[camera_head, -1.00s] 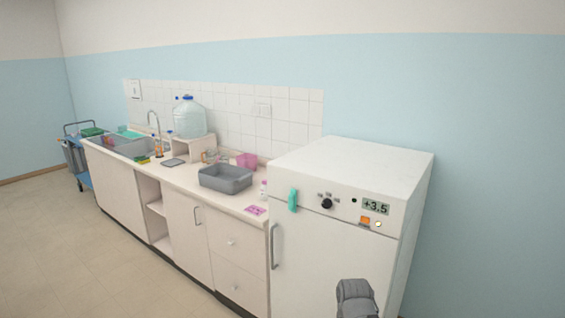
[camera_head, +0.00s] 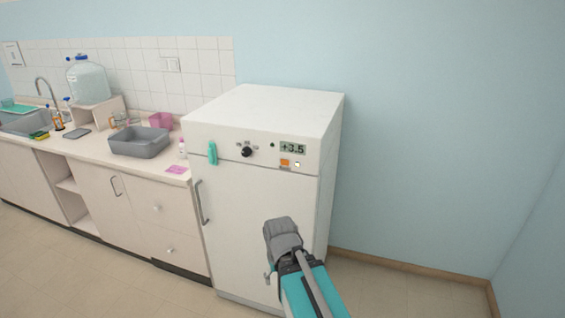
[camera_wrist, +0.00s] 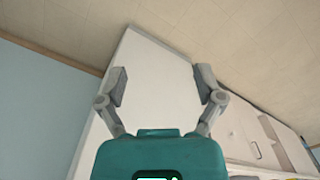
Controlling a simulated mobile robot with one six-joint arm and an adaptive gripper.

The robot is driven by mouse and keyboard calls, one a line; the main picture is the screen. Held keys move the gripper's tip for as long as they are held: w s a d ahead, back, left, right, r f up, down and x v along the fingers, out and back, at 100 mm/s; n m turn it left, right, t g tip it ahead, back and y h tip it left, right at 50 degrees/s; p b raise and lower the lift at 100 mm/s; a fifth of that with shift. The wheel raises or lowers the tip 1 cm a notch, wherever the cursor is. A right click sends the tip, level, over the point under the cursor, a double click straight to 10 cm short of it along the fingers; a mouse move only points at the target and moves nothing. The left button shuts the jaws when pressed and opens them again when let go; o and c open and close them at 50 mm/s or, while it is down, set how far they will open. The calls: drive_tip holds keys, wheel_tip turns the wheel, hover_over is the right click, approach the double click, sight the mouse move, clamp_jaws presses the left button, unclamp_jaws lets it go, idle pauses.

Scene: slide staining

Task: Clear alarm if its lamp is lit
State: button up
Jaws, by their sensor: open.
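The white fridge (camera_head: 262,215) stands at the right end of the counter. Its top panel has a digital display (camera_head: 292,148) reading +3.5, a black knob (camera_head: 247,152) and a small dark dot (camera_head: 271,145). Under the display are an orange patch (camera_head: 285,162) and a small pale round spot (camera_head: 297,164). Which of these is the alarm lamp or button, and whether a lamp is lit, I cannot tell. My gripper (camera_head: 282,228) is in front of the fridge door, below the panel. In the wrist view my gripper (camera_wrist: 161,82) is open and empty, with the white fridge beyond.
A teal object (camera_head: 212,153) is on the panel's left side, above the door handle (camera_head: 201,202). A grey basin (camera_head: 140,142), pink card (camera_head: 177,170) and water bottle (camera_head: 88,80) are on the counter to the left. Floor right of the fridge is clear.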

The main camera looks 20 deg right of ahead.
clamp_jaws()
idle(1.4)
